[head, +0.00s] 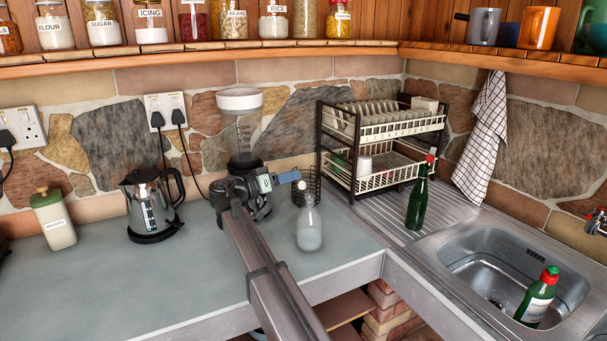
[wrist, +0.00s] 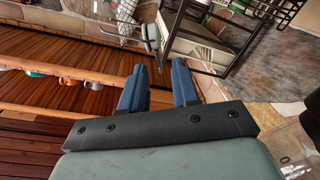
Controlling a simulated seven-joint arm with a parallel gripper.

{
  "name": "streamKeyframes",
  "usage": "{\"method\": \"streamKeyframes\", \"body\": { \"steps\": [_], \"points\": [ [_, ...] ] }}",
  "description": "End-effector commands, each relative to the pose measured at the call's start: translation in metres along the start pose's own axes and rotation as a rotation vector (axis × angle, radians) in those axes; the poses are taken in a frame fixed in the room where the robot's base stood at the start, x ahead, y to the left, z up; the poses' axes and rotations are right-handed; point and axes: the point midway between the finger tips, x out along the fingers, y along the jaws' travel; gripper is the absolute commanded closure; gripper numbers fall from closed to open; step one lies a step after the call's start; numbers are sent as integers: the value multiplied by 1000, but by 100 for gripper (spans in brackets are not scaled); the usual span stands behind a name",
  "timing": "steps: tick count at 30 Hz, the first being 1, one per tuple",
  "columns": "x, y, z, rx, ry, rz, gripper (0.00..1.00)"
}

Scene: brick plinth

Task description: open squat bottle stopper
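A squat clear glass bottle (head: 309,230) with whitish lower contents stands upright on the grey worktop, left of the draining board. I cannot tell whether either finger touches the stopper.
A dish rack (head: 385,128) stands behind the bottle. A dark green bottle (head: 417,204) is on the draining board at right, near the sink (head: 475,255). The front-left worktop is clear.

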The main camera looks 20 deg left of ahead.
Motion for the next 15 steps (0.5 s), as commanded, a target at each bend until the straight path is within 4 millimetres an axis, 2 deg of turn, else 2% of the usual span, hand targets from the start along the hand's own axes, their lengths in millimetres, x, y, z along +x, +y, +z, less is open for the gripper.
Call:
{"method": "streamKeyframes", "body": {
  "steps": [1,6,15],
  "points": [
    [10,0,0,0,-1,2,70],
    [34,0,0,-1,-1,1,70],
    [54,0,0,-1,0,0,70]
  ]
}}
